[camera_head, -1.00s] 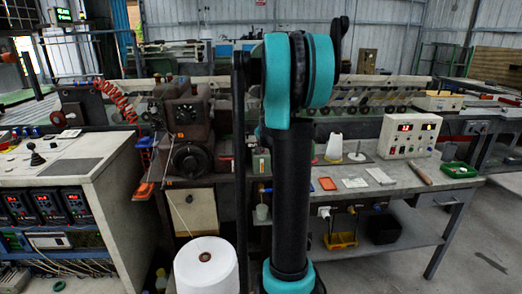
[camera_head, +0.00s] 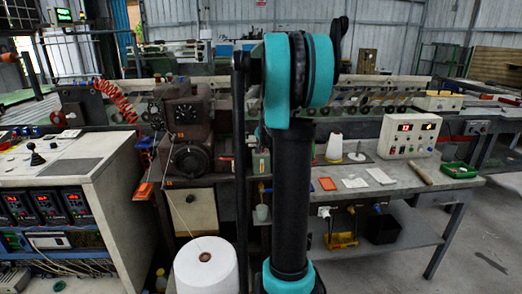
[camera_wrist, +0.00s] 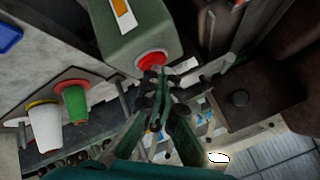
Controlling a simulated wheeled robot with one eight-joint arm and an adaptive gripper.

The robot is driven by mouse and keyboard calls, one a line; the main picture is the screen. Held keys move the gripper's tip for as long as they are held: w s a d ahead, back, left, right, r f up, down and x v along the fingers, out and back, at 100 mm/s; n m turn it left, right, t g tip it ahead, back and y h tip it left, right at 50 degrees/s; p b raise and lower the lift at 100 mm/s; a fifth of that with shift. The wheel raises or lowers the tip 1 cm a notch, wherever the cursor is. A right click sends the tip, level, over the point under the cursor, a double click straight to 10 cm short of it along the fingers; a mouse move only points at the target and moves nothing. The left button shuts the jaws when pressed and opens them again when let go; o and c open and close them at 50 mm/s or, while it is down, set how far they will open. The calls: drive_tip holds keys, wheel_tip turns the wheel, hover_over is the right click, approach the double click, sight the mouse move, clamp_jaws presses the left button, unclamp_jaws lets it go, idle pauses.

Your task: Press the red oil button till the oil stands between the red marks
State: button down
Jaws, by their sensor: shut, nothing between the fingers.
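The red button (camera_wrist: 152,60) sits on the end face of a grey-green box (camera_wrist: 118,42) in the wrist view. A strip (camera_wrist: 124,17), part white and part orange, shows on the box; I cannot make out red marks or an oil level on it. My gripper (camera_wrist: 155,76) is shut and empty, with its fingertips at the lower edge of the button. I cannot tell whether they touch it. In the head view my arm hides the gripper and the button, and only part of a green box (camera_head: 262,163) shows beside the arm.
In the wrist view, a green cone (camera_wrist: 75,101) and a white cone (camera_wrist: 45,122) stand left of my gripper. A dark block with a round knob (camera_wrist: 240,97) lies to the right. In the head view, a white thread cone (camera_head: 206,268) stands in front of the bench.

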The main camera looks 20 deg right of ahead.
drive_tip(key=shift+r, duration=1.05)
drive_tip(key=shift+r, duration=2.5)
drive_tip(key=s+a+f+n+g+y, duration=0.1)
drive_tip(key=s+a+f+n, duration=0.2)
drive_tip(key=s+a+f, duration=0.5)
drive_tip(key=s+a+f+n+g, duration=0.1)
drive_tip(key=s+a+f+n, duration=0.2)
drive_tip(key=s+a, duration=0.55)
drive_tip(key=s+a+f+n+g, duration=0.1)
drive_tip(key=s+f, duration=0.4)
drive_tip(key=s, duration=0.5)
drive_tip(key=s+a+f+n+g, duration=0.1)
drive_tip(key=s+a+f+n, duration=0.2)
drive_tip(key=s+f, duration=0.3)
drive_tip(key=s+n, duration=0.1)
drive_tip(key=s, duration=0.3)
drive_tip(key=shift+s+a+f+g+y, duration=0.2)
drive_tip(key=shift+s+g+y, duration=0.1)
drive_tip(key=shift+s+g, duration=0.1)
